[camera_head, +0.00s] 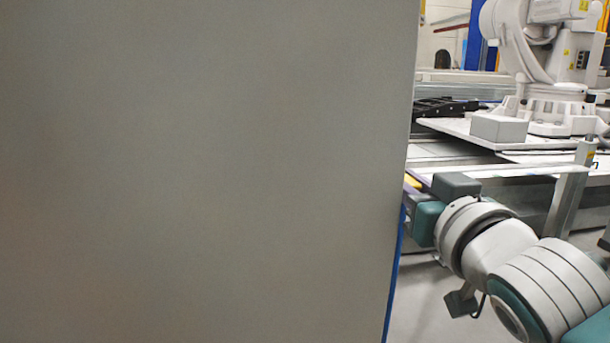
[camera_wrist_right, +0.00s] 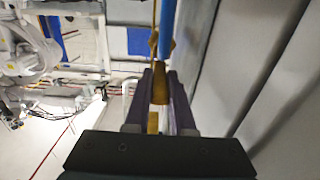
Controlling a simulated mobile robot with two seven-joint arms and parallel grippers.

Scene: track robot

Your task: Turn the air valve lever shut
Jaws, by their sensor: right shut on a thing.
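The yellow-orange valve lever (camera_wrist_right: 160,88) lies between the purple fingers of my right gripper (camera_wrist_right: 163,78) in the right wrist view. The gripper is shut on it. A blue pipe (camera_wrist_right: 167,32) runs up from just beyond the fingertips, with a brass-coloured part beside it. In the head view a small yellow piece (camera_head: 413,182) shows at my right gripper, by the edge of a large grey panel. The panel hides the fingertips and most of the valve there. My left gripper is not in view.
The grey panel (camera_head: 200,170) fills most of the head view, and a grey surface (camera_wrist_right: 225,65) stands close right of the gripper in the wrist view. A white robot arm (camera_head: 550,60) stands on a platform behind. Grey floor (camera_head: 425,300) shows below my right arm.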

